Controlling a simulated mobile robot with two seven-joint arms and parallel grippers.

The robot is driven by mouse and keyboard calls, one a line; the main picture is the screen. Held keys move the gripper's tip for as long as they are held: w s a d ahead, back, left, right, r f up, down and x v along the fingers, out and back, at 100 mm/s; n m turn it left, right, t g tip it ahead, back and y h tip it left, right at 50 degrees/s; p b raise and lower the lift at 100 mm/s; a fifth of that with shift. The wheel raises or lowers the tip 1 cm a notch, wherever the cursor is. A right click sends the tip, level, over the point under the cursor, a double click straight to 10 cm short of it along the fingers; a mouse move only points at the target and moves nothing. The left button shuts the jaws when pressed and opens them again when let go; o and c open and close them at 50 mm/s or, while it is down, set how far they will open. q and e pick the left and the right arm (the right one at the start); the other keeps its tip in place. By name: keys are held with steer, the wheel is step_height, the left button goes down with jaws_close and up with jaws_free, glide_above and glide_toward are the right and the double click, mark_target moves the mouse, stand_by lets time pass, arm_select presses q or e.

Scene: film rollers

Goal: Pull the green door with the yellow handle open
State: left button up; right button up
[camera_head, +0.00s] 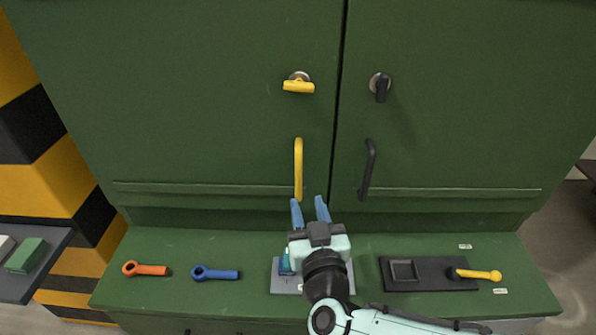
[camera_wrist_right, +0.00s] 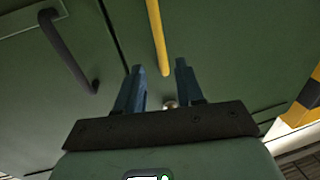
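The green door with the yellow handle (camera_head: 220,110) is the left one of two green cabinet doors and looks shut. Its yellow handle (camera_head: 298,168) is a vertical bar near the door's inner edge; it also shows in the right wrist view (camera_wrist_right: 157,38). A yellow turn knob (camera_head: 298,86) sits above it, lying horizontal. My right gripper (camera_head: 310,203) is open and empty, its blue fingers pointing up just below the handle. In the right wrist view the handle's end lies between and beyond the fingertips (camera_wrist_right: 160,70). My left gripper is not in view.
The right green door (camera_head: 470,110) has a black handle (camera_head: 368,168) and a black knob (camera_head: 381,88). The ledge below holds an orange tool (camera_head: 147,269), a blue tool (camera_head: 215,273), a grey plate (camera_head: 281,282) and a black panel with yellow lever (camera_head: 480,274). A dark shelf (camera_head: 45,270) stands left.

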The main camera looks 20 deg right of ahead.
mark_target(299, 177)
steer(key=w, duration=0.7)
steer(key=w+d, duration=0.1)
steer(key=w, duration=0.2)
steer(key=shift+w+p, duration=0.25)
steer(key=shift+p, duration=0.15)
jaws_close()
